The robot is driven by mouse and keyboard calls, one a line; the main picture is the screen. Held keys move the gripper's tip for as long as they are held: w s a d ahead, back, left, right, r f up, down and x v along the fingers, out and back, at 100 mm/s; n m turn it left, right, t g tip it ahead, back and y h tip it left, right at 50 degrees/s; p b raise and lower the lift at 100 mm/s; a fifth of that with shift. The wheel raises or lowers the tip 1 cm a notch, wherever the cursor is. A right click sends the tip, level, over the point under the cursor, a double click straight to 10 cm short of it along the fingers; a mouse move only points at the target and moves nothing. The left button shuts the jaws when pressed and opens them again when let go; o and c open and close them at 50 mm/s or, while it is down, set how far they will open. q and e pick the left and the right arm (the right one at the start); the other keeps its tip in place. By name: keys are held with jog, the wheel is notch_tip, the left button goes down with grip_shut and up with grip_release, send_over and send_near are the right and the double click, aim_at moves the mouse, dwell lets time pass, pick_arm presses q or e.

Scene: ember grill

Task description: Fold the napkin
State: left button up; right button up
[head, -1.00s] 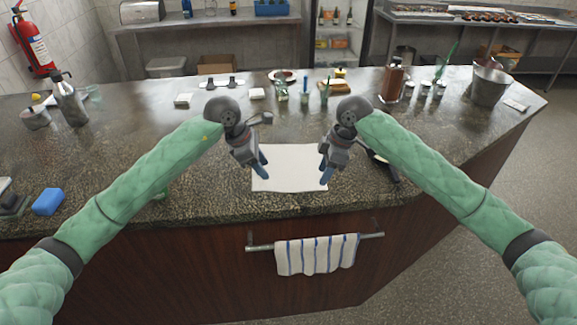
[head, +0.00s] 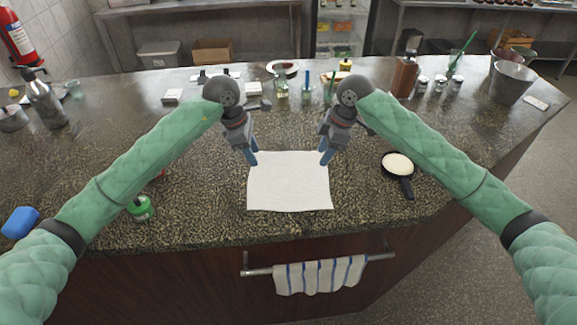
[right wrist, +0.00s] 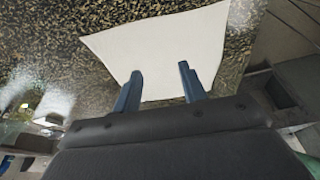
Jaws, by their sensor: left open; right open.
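A white napkin (head: 289,184) lies flat and unfolded on the dark speckled counter, near its front edge. It also shows in the right wrist view (right wrist: 165,45), beyond the fingers. My left gripper (head: 251,160) is open and empty above the napkin's far left corner. My right gripper (head: 325,159) is open and empty above the far right corner. In the right wrist view my right gripper's two blue fingers (right wrist: 160,88) stand apart with the napkin behind them. I cannot tell whether either gripper's tips touch the cloth.
A small black pan (head: 398,168) with pale contents sits right of the napkin. A green-topped jar (head: 141,208) stands to the left. A striped towel (head: 319,275) hangs on the rail below the counter edge. Bottles and jars stand along the back. The counter between jar and napkin is clear.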

aim_at(258, 177)
pick_arm(q)
notch_tip(258, 177, down, 3)
jog(key=shift+s+r, duration=0.1)
jog(key=shift+r, duration=0.1)
pick_arm(e)
notch_tip(258, 177, down, 3)
jog(key=shift+s+r, duration=0.1)
jog(key=shift+r, duration=0.1)
pick_arm(q)
jog(key=f, duration=0.4)
jog(key=shift+w+f, duration=0.2)
jog(key=shift+w, duration=0.1)
pick_arm(e)
jog(key=f, duration=0.4)
jog(key=shift+w+f, duration=0.2)
jog(key=shift+w, duration=0.1)
pick_arm(q)
jog(key=shift+s+f, duration=0.2)
jog(key=shift+f, duration=0.1)
pick_arm(e)
jog(key=shift+s+f, duration=0.2)
jog(key=shift+f, duration=0.1)
pick_arm(q)
jog(key=shift+f, duration=0.2)
pick_arm(e)
jog(key=shift+w+f, duration=0.1)
jog(key=shift+f, duration=0.1)
